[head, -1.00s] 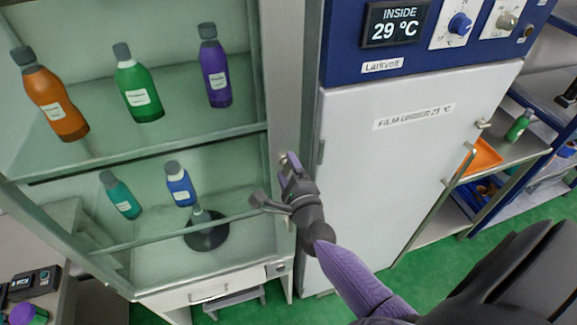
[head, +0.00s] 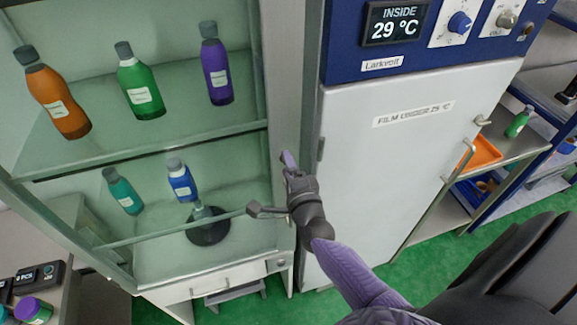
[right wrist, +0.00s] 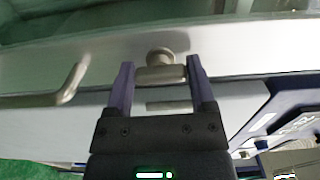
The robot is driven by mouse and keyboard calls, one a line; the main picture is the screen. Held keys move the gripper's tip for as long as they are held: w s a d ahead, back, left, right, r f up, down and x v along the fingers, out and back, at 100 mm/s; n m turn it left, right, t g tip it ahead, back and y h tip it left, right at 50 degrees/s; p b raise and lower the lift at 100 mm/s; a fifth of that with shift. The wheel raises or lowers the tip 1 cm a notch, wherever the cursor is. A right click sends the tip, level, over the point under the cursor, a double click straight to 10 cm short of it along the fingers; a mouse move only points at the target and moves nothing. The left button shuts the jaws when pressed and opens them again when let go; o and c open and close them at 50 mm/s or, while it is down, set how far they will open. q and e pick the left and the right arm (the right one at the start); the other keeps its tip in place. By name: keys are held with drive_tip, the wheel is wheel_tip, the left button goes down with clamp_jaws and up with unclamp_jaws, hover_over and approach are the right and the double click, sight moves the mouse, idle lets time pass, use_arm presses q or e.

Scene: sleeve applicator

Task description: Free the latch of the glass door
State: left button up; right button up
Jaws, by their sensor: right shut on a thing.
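The latch (right wrist: 162,72) of the glass door shows in the right wrist view as a round metal knob with a short flat bar, on the pale cabinet frame. My right gripper (right wrist: 160,76) has its two purple fingers on either side of the bar and is shut on it. In the head view my right gripper (head: 289,165) is at the frame on the right edge of the glass-fronted cabinet, and it hides most of the latch. The glass door's bent metal handle (right wrist: 62,92) is left of the fingers in the wrist view. My left gripper is not in view.
Behind the glass are orange (head: 56,100), green (head: 139,85), purple (head: 216,72), teal (head: 124,192) and blue (head: 181,181) bottles. An orange tray (head: 481,153) lies on a shelf farther right.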

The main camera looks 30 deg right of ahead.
drive_tip(key=o, duration=1.2)
drive_tip(key=v, duration=1)
drive_tip(key=shift+b, duration=0.35)
drive_tip(key=shift+d, duration=0.1)
